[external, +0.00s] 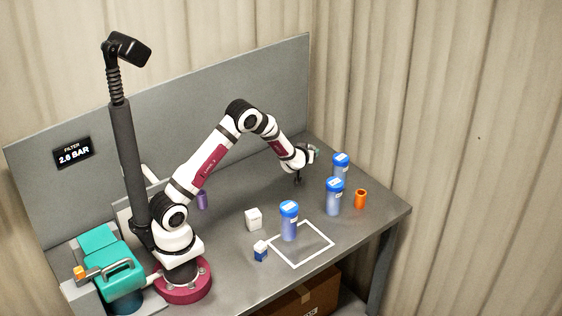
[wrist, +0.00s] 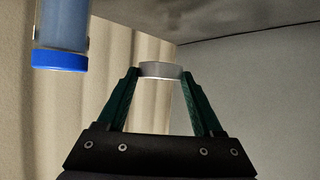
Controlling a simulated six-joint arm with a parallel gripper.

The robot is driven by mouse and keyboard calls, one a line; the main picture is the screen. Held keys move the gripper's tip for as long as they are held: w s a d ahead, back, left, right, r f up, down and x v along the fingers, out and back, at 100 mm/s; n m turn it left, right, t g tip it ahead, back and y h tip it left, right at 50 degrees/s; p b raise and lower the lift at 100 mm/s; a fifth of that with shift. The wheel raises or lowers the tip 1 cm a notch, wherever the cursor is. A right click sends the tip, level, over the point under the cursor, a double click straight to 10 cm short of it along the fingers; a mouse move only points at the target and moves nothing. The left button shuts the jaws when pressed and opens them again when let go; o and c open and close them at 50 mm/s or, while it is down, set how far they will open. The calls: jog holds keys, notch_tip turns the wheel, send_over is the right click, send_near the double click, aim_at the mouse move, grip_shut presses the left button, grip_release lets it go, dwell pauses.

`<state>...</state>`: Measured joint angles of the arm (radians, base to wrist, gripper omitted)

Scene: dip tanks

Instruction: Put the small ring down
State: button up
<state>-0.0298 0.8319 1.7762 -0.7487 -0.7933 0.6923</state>
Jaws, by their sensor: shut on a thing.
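My gripper (external: 315,151) is above the far right part of the table in the external view, close to the rear blue-capped jar. In the wrist view its two green fingers (wrist: 161,74) are shut on a small light grey ring (wrist: 161,69), which sits between the fingertips. The ring is too small to make out in the external view. A blue-capped jar (wrist: 60,50) shows at the upper left of the wrist view, apart from the ring.
Jars with blue caps stand at the rear right (external: 341,160), before it (external: 334,198), and by the white square outline (external: 298,265). An orange cup (external: 361,199), white cube (external: 253,219), small blue-and-white box (external: 261,251) and purple cylinder (external: 202,200) also stand on the table (external: 235,192).

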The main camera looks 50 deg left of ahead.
jog(key=shift+m+t+h, duration=0.3)
jog(key=shift+m+h, duration=0.1)
jog(key=w+a+f, duration=0.1)
jog(key=a+f, duration=0.1)
jog(key=a, duration=0.1)
jog(key=w+a+f, duration=0.1)
jog(key=a+f, duration=0.1)
jog(key=a, duration=0.1)
jog(key=w+a+f, duration=0.1)
jog(key=a+f, duration=0.1)
jog(key=a, duration=0.2)
jog(key=shift+w+f, duration=0.3)
jog(key=shift+f, duration=2.05)
jog(key=o, duration=1.4)
jog(key=shift+f, duration=0.15)
